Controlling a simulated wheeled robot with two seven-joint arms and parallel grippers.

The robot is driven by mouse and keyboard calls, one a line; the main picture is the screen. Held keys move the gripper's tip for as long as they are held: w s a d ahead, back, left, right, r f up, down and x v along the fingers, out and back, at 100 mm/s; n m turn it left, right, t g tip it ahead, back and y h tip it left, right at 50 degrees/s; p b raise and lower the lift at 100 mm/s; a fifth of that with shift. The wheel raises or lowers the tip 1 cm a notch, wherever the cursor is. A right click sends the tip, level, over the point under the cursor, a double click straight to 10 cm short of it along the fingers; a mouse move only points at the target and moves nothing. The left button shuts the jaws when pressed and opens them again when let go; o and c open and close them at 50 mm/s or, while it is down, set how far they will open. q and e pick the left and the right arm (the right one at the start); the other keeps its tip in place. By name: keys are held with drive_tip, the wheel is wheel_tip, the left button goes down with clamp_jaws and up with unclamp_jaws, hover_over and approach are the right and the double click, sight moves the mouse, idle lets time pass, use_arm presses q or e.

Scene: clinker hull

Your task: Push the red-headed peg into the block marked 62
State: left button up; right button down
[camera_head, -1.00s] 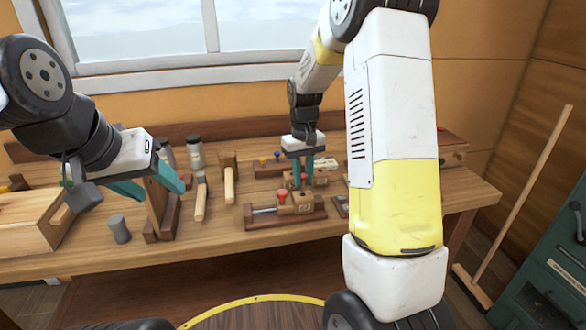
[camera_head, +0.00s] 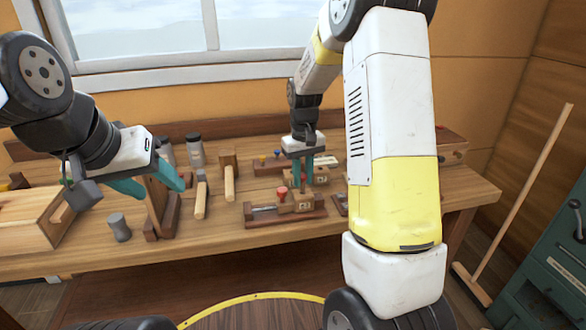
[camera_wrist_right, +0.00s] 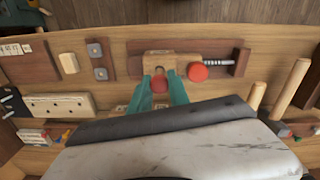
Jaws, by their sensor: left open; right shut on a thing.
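My right gripper (camera_head: 303,184) is shut on the red-headed peg, whose red head (camera_wrist_right: 160,84) shows between the teal fingertips in the right wrist view. The gripper points down just behind a dark wooden fixture. Wooden blocks sit at its fingertips; a block (camera_head: 304,202) on the fixture carries a dark marking too small to read surely. I cannot tell how deep the peg sits. A second red round head (camera_head: 282,191) stands on the fixture beside that block, also in the right wrist view (camera_wrist_right: 198,72).
The fixture (camera_head: 255,222) with a metal screw lies near the bench's front edge. A mallet (camera_head: 229,178), a grey cylinder (camera_head: 119,228) and a wooden box (camera_head: 35,222) stand left. Another rack with coloured pegs (camera_head: 268,168) lies behind. A broom (camera_head: 515,200) leans at the right.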

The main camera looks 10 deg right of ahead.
drive_tip(key=shift+f, duration=0.95)
drive_tip(key=c, duration=1.2)
unclamp_jaws()
drive_tip(key=shift+o, duration=0.2)
drive_tip(key=shift+r, duration=0.1)
drive_tip(key=shift+r, duration=3.95)
